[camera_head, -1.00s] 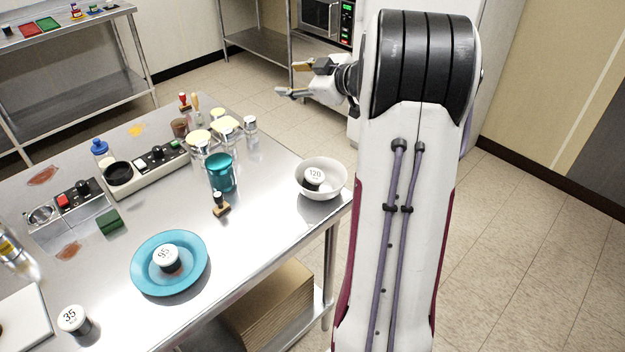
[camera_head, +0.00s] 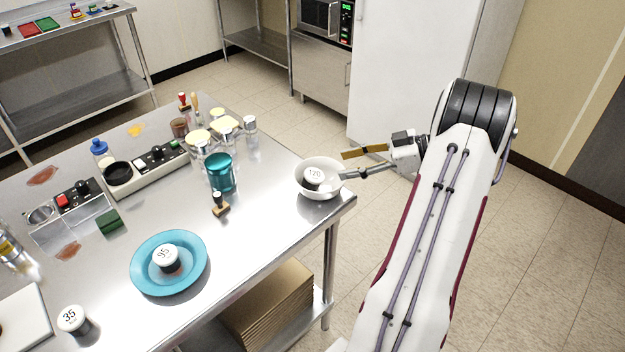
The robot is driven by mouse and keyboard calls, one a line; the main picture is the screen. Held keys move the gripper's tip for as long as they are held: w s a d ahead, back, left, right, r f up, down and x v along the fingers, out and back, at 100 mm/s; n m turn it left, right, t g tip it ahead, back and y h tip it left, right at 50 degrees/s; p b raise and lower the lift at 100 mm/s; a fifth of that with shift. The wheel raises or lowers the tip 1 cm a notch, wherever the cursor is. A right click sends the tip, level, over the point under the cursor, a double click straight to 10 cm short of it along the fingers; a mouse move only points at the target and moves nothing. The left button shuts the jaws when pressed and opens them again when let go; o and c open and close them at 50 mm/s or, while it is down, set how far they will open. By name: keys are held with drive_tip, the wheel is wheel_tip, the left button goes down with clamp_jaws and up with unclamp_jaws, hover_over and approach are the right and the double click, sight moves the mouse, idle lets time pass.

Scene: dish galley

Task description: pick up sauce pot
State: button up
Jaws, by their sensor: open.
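Three small dark pots with white numbered lids are in view; I cannot tell which one the task means. The pot marked 120 (camera_head: 314,177) sits inside a white bowl (camera_head: 330,192) at the table's right corner. The pot marked 95 (camera_head: 167,259) stands on a blue plate (camera_head: 142,279). The pot marked 35 (camera_head: 73,320) stands on the bare table near the front edge. My gripper (camera_head: 346,164) is open and empty, just right of the white bowl, with its fingers pointing left. One fingertip overlaps the bowl's rim in the picture; I cannot tell whether they touch.
A teal jar (camera_head: 220,173), a stamp (camera_head: 219,204) and several glass shakers stand left of the bowl on the steel table (camera_head: 262,222). A control panel (camera_head: 150,165) and a green sponge (camera_head: 109,221) lie farther left. The table's front right area is clear.

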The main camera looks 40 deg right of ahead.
sight(316, 175)
idle(0.3)
drive_tip(key=shift+x, duration=1.3)
drive_tip(key=shift+f, duration=0.15)
drive_tip(key=shift+w+a+f, duration=1.15)
drive_tip(key=shift+w, duration=0.05)
drive_tip(key=shift+w+a+f, duration=0.25)
drive_tip(key=shift+w+a, duration=0.05)
drive_tip(key=shift+w, duration=0.15)
drive_tip(key=c, duration=1)
